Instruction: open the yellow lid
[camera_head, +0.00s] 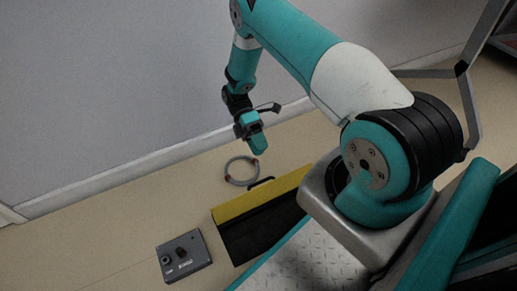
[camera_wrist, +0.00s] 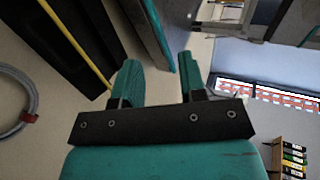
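The yellow lid (camera_head: 240,206) shows as a long strip along the wall side of a black case (camera_head: 262,229) on the floor beside my base. A dark handle (camera_head: 261,182) sits at its far edge. I cannot tell clearly whether the lid is fully shut. In the wrist view the case (camera_wrist: 75,28) is a dark shape with a thin yellow edge (camera_wrist: 78,45), at the upper left. My gripper (camera_head: 257,143) hangs in the air on the wall side of the case, apart from it. In the wrist view its two fingers (camera_wrist: 158,66) are spread, with nothing between them.
A coiled grey cable (camera_head: 228,174) with red clips lies on the floor near the wall, beyond the case. A grey box with knobs (camera_head: 195,262) lies left of the case. A shelf (camera_wrist: 292,160) shows at the wrist view's lower right. Floor toward the left is clear.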

